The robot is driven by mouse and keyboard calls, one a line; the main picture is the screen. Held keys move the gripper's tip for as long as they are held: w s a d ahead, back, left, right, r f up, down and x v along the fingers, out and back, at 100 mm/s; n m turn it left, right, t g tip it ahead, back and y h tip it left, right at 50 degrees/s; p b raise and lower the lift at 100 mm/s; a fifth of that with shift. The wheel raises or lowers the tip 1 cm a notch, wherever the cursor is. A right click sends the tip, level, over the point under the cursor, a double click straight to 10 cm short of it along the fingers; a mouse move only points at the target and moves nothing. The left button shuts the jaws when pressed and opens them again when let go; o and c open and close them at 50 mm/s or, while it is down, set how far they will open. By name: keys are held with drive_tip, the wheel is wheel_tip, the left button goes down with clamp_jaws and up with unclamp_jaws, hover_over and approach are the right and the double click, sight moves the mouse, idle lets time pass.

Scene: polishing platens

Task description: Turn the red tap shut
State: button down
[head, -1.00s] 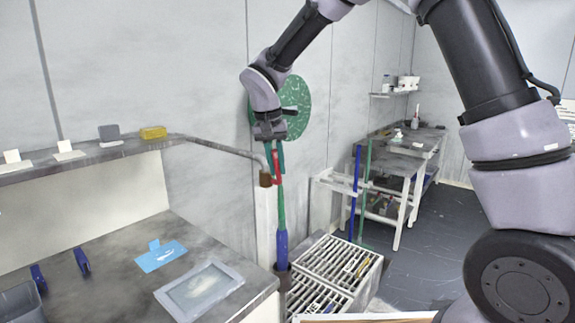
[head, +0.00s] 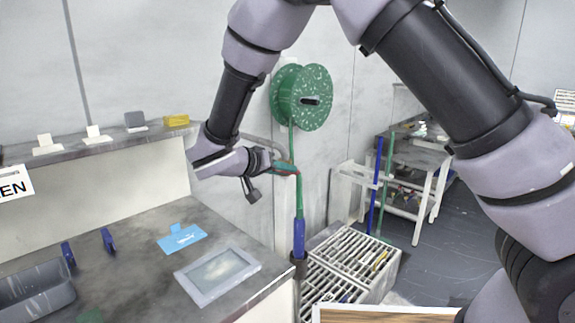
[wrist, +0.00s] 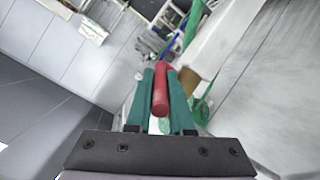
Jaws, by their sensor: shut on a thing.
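The red tap (head: 291,173) is on the pipe below the green hose reel, partly hidden by my gripper (head: 285,167). My gripper reaches it from the left in the head view. In the wrist view the tap's red lever (wrist: 160,95) lies between the two green fingers of my gripper (wrist: 161,100), which are shut on it. The lever points back toward the wrist camera. The tap's body and its outlet are mostly hidden.
A green hose reel (head: 302,97) hangs on the wall above. A green hose with a blue nozzle (head: 299,238) hangs beside the worktop's right edge. A slatted grating (head: 345,262) lies below. A shelf (head: 75,152) runs along the left wall.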

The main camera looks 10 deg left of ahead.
drive_tip(key=shift+s+a+f+t+h, duration=0.1)
drive_tip(key=shift+s+f+t+h, duration=0.05)
drive_tip(key=shift+f+t+h, duration=0.7)
drive_tip(key=shift+s+a+f+t+h, duration=0.1)
drive_tip(key=shift+f+t+h, duration=0.45)
drive_tip(key=shift+t, duration=0.5)
drive_tip(key=c, duration=0.8)
unclamp_jaws()
drive_tip(key=v, duration=1)
drive_tip(key=shift+s+a, duration=0.25)
drive_tip(key=shift+s, duration=0.05)
